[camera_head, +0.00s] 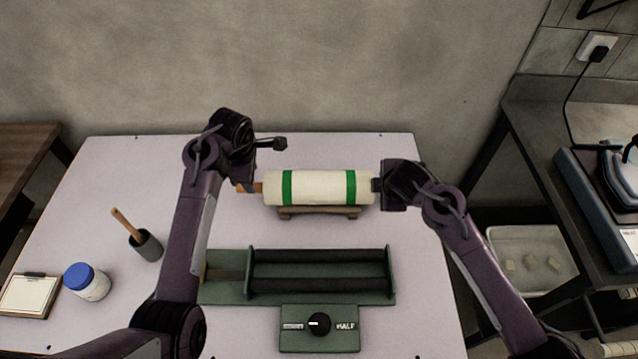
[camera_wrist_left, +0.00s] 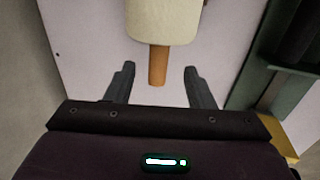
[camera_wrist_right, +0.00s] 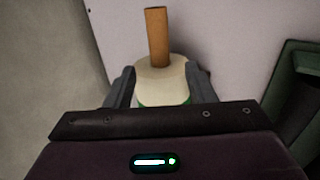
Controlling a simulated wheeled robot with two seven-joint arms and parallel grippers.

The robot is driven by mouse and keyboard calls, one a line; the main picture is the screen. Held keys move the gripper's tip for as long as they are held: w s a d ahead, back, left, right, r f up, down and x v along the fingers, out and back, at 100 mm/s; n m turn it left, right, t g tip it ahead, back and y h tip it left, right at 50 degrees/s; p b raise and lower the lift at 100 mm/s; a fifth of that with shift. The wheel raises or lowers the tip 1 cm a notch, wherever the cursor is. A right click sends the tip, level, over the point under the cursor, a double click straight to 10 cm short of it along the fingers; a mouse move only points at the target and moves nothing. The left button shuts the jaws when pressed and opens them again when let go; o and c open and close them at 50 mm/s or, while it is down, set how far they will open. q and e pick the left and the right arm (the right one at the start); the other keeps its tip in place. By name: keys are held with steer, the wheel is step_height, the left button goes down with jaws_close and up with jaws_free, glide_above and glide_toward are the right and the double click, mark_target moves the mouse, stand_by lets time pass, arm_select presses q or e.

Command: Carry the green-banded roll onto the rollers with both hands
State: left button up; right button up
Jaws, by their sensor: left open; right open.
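The cream roll (camera_head: 320,188) has two green bands and lies level on a low wooden stand (camera_head: 318,213). A wooden peg (camera_wrist_left: 157,66) sticks out of its left end. My left gripper (camera_head: 246,186) is open at that end; in the left wrist view the peg shows between its spread fingers. My right gripper (camera_head: 379,186) is open at the right end. In the right wrist view its fingers appear on either side of the roll's end (camera_wrist_right: 160,78), with a peg (camera_wrist_right: 157,36) beyond; contact cannot be told. The dark rollers (camera_head: 318,285) lie in a green frame (camera_head: 391,278) nearer me.
A panel with a black knob (camera_head: 319,324) adjoins the frame. A cup with a brush (camera_head: 147,246), a blue-lidded jar (camera_head: 87,282) and a clipboard (camera_head: 29,295) stand at the left. The table (camera_head: 120,180) is clear behind the roll.

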mark_target(255, 185)
arm_select(q)
steer(key=shift+x, duration=4)
arm_select(e)
steer(key=shift+x, duration=4.05)
arm_select(q)
jaws_close()
arm_select(e)
jaws_close()
arm_select(q)
steer(key=shift+w+r, duration=0.1)
arm_select(e)
steer(key=shift+r, duration=0.1)
